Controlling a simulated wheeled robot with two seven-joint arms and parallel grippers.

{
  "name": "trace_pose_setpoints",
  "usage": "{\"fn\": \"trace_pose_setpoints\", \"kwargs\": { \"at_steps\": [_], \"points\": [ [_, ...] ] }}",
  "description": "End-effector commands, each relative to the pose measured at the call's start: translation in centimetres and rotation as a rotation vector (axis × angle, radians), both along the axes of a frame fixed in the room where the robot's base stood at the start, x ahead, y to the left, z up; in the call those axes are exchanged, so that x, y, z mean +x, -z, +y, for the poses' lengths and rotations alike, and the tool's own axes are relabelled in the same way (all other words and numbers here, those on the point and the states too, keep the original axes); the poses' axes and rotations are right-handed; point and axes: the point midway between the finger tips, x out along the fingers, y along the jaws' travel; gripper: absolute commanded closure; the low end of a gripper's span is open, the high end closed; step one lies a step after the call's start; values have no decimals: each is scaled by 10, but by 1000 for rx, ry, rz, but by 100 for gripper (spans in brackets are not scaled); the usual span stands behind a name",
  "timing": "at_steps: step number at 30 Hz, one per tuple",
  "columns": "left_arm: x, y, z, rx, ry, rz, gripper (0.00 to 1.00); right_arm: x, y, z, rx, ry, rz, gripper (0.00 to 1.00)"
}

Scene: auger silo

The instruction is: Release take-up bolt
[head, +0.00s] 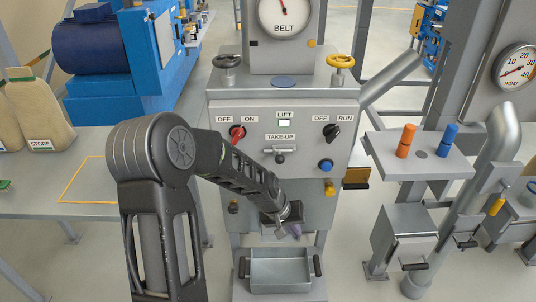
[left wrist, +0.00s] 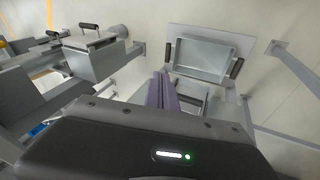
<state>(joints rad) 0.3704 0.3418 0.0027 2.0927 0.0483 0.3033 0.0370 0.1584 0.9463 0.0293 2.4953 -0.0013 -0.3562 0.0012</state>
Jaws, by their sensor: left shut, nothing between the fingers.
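The take-up bolt (head: 280,158) is a small grey fitting with a dark knob, under the TAKE-UP label (head: 280,137) on the front of the grey control cabinet (head: 225,160). My left gripper (head: 292,232) is shut and empty. It is low in front of the cabinet, well below the bolt and apart from it, pointing down above the grey tray (head: 280,284). In the left wrist view its purple-grey fingers (left wrist: 163,93) lie together with nothing between them. The bolt does not show in that view. My right gripper is in neither view.
The panel carries a red knob (head: 237,132), a black knob (head: 332,132), a blue button (head: 325,166) and a lit LIFT lamp (head: 284,123). A shelf with orange and blue pegs (head: 418,164) stands right. A table (head: 40,185) stands left.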

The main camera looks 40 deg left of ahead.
Motion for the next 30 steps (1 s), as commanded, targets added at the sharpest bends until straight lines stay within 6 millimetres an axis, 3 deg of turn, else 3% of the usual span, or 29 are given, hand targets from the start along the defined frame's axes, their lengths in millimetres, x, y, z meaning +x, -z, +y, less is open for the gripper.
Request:
{"fn": "trace_pose_setpoints", "kwargs": {
  "at_steps": [1,3,6,10,12,15,30],
  "points": [
    [13,-49,42,17,-62,-47,100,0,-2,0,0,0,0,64],
    [15,-107,85,29,-126,-86,100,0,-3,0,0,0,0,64],
    [4,-179,131,45,-196,-132,100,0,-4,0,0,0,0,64],
    [-15,-237,160,54,-249,-167,100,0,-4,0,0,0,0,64],
    [-21,-253,167,58,-261,-175,100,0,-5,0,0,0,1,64],
    [-24,-259,169,57,-267,-177,100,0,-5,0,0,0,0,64],
    [-17,-248,168,56,-263,-174,100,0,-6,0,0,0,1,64]
  ]
}}
